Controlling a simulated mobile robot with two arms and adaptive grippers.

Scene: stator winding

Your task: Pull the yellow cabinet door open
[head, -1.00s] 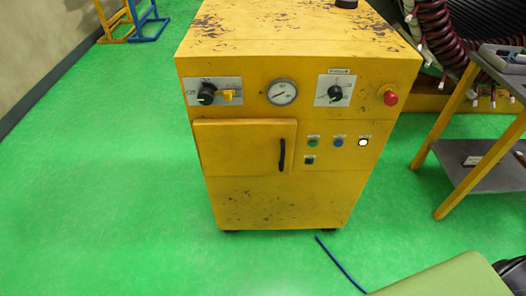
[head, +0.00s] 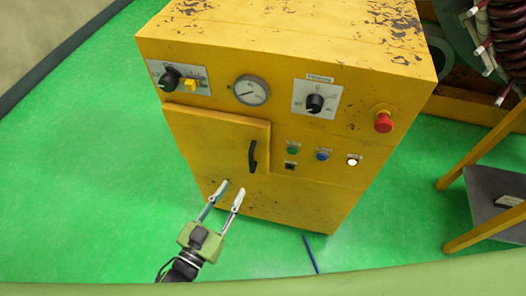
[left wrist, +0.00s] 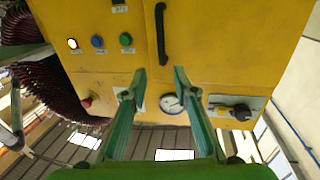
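The yellow cabinet door (head: 212,140) is on the upper left of the front of the yellow cabinet (head: 290,205) and looks shut. Its black vertical handle (head: 252,156) is near the door's right edge. My left gripper (head: 232,188) is open and empty, in front of the cabinet, below and left of the handle in the head view. The left wrist view shows the cabinet upside down, with the handle (left wrist: 161,33) beyond the open fingers (left wrist: 157,84) and apart from them. My right gripper is not in view.
Knobs, a gauge (head: 251,90), buttons and a red emergency knob (head: 384,121) sit on the cabinet front. A yellow-legged table (head: 490,165) stands at the right. A blue cable (head: 311,254) lies on the floor. The green floor at the left is clear.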

